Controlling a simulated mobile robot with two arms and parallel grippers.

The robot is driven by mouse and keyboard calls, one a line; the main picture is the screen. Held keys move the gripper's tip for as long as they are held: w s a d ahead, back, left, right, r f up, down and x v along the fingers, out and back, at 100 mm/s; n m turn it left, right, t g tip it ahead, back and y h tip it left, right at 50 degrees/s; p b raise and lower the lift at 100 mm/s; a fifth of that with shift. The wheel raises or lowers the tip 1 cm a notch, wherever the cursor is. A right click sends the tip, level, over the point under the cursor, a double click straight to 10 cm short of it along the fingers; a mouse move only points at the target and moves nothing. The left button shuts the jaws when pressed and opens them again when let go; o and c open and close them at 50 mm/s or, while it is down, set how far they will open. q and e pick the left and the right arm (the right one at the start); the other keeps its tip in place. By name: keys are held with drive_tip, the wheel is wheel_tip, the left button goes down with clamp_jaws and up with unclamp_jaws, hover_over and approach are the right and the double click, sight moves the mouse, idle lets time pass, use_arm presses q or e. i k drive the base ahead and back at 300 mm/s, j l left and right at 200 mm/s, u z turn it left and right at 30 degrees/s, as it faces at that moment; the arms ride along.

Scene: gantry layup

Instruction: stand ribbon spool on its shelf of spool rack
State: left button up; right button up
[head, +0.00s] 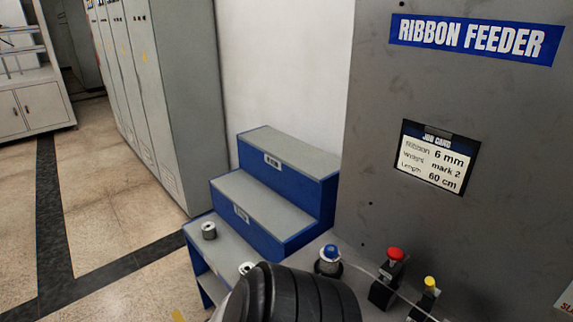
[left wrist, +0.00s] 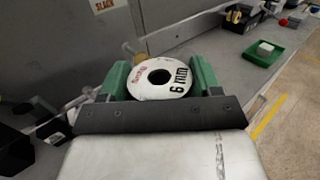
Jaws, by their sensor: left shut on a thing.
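The ribbon spool (left wrist: 148,89) is white, with a dark centre hole and "6 mm" printed on its face. In the left wrist view it sits between the green fingers of my left gripper (left wrist: 160,70), which is shut on it. The spool rack (head: 327,207) is a blue stepped stand with grey shelves in the middle of the head view. Small labels mark its upper and middle steps, too small to read. Those two steps look bare. My left gripper and the held spool do not show in the head view. My right gripper is in neither view.
A grey ribbon feeder panel (head: 440,90) with a job card (head: 433,158) rises at the right. Red and yellow buttons (head: 394,254) stand below it. A green tray (left wrist: 264,52) shows in the left wrist view.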

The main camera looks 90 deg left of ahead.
sight(246, 195)
drive_tip(key=k+j+u, duration=0.1)
drive_tip(key=j+u, duration=1.3)
drive_tip(key=i+j, duration=0.1)
drive_tip(key=j, duration=0.75)
drive_tip(key=i+j+u, duration=0.1)
drive_tip(key=j, duration=0.35)
drive_tip(key=i, duration=0.05)
